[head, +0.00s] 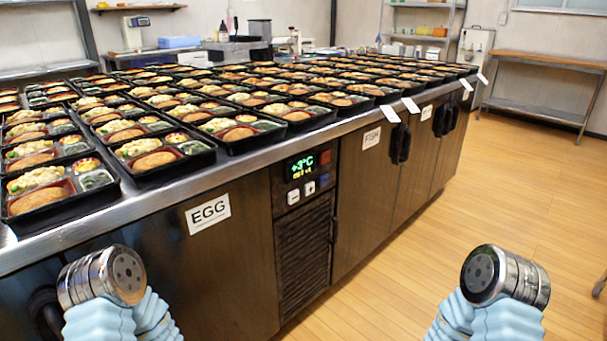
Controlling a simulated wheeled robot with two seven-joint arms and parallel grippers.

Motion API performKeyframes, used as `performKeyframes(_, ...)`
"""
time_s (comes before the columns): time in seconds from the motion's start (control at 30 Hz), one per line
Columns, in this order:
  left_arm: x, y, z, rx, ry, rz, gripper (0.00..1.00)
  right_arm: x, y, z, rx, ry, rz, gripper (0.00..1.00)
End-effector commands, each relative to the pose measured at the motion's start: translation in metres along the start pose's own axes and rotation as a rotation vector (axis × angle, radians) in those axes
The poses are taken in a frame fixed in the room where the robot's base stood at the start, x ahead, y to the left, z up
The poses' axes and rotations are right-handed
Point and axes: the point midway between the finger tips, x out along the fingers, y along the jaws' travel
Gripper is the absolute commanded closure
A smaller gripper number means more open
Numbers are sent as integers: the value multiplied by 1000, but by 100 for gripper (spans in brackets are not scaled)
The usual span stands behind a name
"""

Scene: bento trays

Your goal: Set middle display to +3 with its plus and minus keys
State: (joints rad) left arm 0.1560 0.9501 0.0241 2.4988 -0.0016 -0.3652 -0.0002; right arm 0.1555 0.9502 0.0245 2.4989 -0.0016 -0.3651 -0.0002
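The display (303,166) sits on a dark control panel in the front of the counter, between the EGG and FISH doors. Its green digits look like +3°C, with a smaller yellow line under them that is too small to read surely. Below it are two pale keys, the minus key (293,197) on the left and the plus key (310,188) on the right. Nothing touches the keys. Parts of my two arms show at the bottom left and bottom right, apart from the panel. I see no gripper fingers.
Many filled bento trays (157,176) cover the counter top (178,205). An EGG label (208,213) and a FISH label (371,138) mark the doors. Dark handles (400,143) stick out at right. A vented grille (304,250) lies below the keys. The wooden floor (490,200) at right is clear.

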Motion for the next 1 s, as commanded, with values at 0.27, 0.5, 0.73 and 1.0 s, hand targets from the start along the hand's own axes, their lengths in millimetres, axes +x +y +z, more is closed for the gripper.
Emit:
performKeyframes(0.27, 0, 0, 0, 0, 0, 0, 57, 0, 0, 0, 0, 0, 0, 100)
performKeyframes(0.5, 0, 0, 0, 0, 0, 0, 57, 0, 0, 0, 0, 1, 0, 100)
performKeyframes(0.73, 0, 0, 0, 0, 0, 0, 57, 0, 0, 0, 0, 1, 0, 100)
performKeyframes(1.0, 0, 0, 0, 0, 0, 0, 57, 0, 0, 0, 0, 1, 0, 100)
